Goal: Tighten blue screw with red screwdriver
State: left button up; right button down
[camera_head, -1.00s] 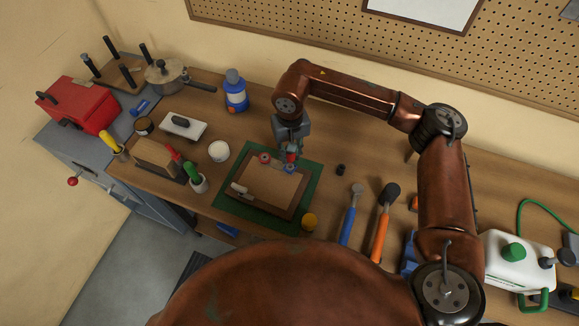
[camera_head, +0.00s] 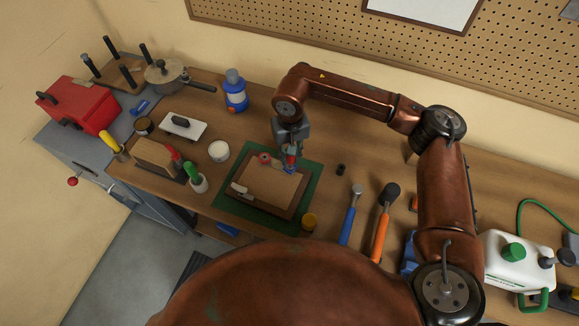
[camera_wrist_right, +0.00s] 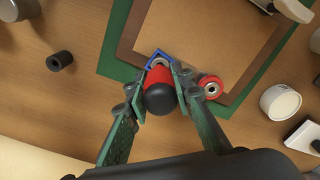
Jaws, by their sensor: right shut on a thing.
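My right gripper (camera_head: 290,152) is shut on the red screwdriver (camera_wrist_right: 159,96), a red handle with a black end, and holds it over one corner of the framed board (camera_head: 268,188). In the right wrist view the gripper's fingers (camera_wrist_right: 160,92) close on both sides of the handle. A blue angled piece (camera_wrist_right: 158,54) lies at that corner, with a round metal part inside it just beyond the handle. I cannot tell whether the screwdriver's tip touches the blue screw; handle and fingers hide it. My left gripper is not in view.
A red ring-shaped item (camera_wrist_right: 210,85) lies close beside the gripper on the board. The green mat (camera_head: 233,208) lies under the board. A small black cylinder (camera_head: 340,169) stands right of it; a blue-handled tool (camera_head: 348,222) and orange-handled tool (camera_head: 380,232) lie further right.

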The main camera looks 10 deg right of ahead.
jog(key=shift+f, duration=0.1)
jog(key=c, duration=1.6)
grip_release()
jog(key=shift+o, duration=0.5)
jog(key=o, duration=0.3)
jog(key=shift+o, duration=0.6)
jog(key=shift+o, duration=1.4)
jog(key=o, duration=0.4)
